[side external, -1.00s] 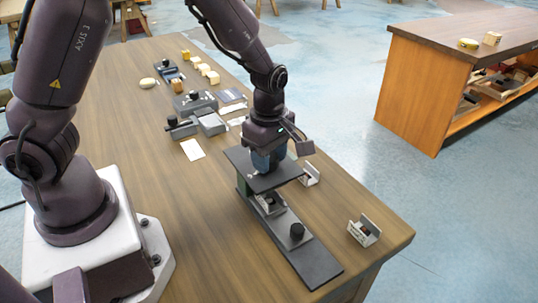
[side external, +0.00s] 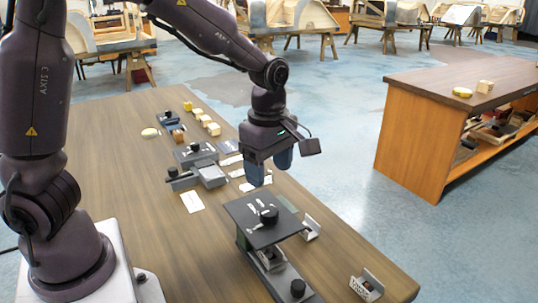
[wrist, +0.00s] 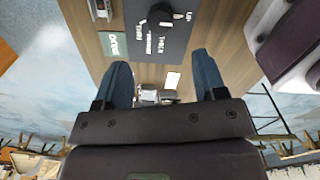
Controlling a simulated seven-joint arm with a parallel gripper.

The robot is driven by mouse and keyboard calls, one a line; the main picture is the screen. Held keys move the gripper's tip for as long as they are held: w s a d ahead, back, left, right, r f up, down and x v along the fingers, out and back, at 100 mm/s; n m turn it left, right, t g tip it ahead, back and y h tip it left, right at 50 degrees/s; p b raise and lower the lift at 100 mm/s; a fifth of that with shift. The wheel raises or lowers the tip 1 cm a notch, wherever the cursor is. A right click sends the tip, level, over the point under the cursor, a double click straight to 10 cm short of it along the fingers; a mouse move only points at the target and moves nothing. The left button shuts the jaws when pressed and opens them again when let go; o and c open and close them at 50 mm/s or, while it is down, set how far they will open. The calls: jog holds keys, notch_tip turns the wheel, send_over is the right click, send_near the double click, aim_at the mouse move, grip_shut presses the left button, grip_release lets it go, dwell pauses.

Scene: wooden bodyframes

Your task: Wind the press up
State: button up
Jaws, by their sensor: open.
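The press (side external: 245,222) stands on the wooden table, with a dark flat top plate above a long dark base. A black round knob (side external: 268,215) sits on the top plate among white markings. In the wrist view the plate (wrist: 178,40) and knob (wrist: 160,17) show at the top, with white lettering too small to read surely. My gripper (side external: 268,168) hangs above and behind the knob, clear of the plate. Its two blue fingers are apart, with nothing between them (wrist: 163,78). The middle of the press under the plate is partly hidden.
A second black knob (side external: 298,288) stands on the base's near end. Small metal holders (side external: 310,228) and (side external: 366,285) stand to the right. Grey fixtures (side external: 197,155), a white card (side external: 192,202) and wooden blocks (side external: 208,122) lie behind. The table's left side is clear.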

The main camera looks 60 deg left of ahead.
notch_tip(320, 180, up, 3)
jog(key=shift+f, duration=0.2)
jog(key=s+r+m+t, duration=0.2)
jog(key=s+r+m, duration=0.2)
jog(key=s+m, duration=0.3)
jog(key=s+a+r+m+t, duration=0.1)
jog(key=s+r+m+t, duration=0.2)
jog(key=s+m, duration=0.5)
jog(key=shift+s+a+r+m+t, duration=0.25)
jog(key=shift+r+m, duration=0.55)
jog(key=shift+m, duration=2.3)
